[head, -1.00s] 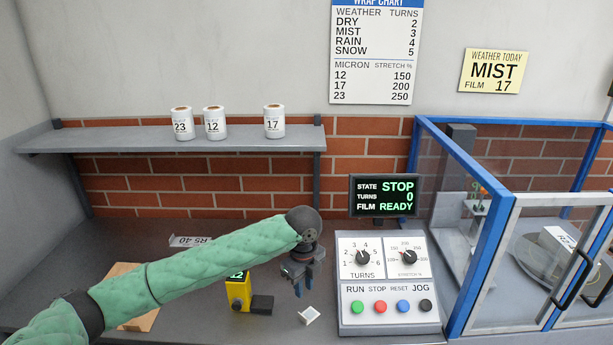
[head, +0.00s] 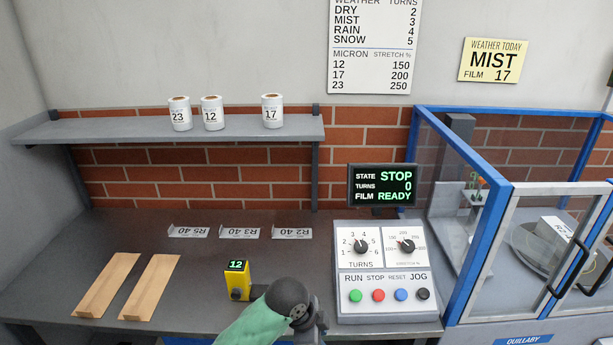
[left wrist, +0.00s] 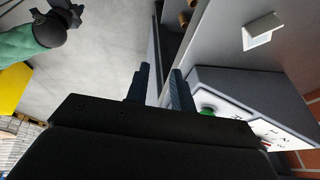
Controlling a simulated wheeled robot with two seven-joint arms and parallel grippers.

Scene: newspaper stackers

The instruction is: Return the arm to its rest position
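My left arm (head: 245,325), in a green sleeve, comes in at the bottom middle of the head view. Its dark wrist joint is low, in front of the table's front edge area, left of the control console (head: 385,315). My left gripper's fingers are mostly hidden in the head view. In the left wrist view my left gripper (left wrist: 160,70) shows two dark fingers apart with nothing between them. Another green sleeve and dark end, apparently my right arm with its gripper (left wrist: 68,14), shows at the upper left there; its fingers are unclear.
A yellow gauge (head: 237,283) reading 12 stands just beyond the arm. Two tan boards (head: 108,285) lie at the left. A blue-framed enclosure (head: 478,240) stands at right.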

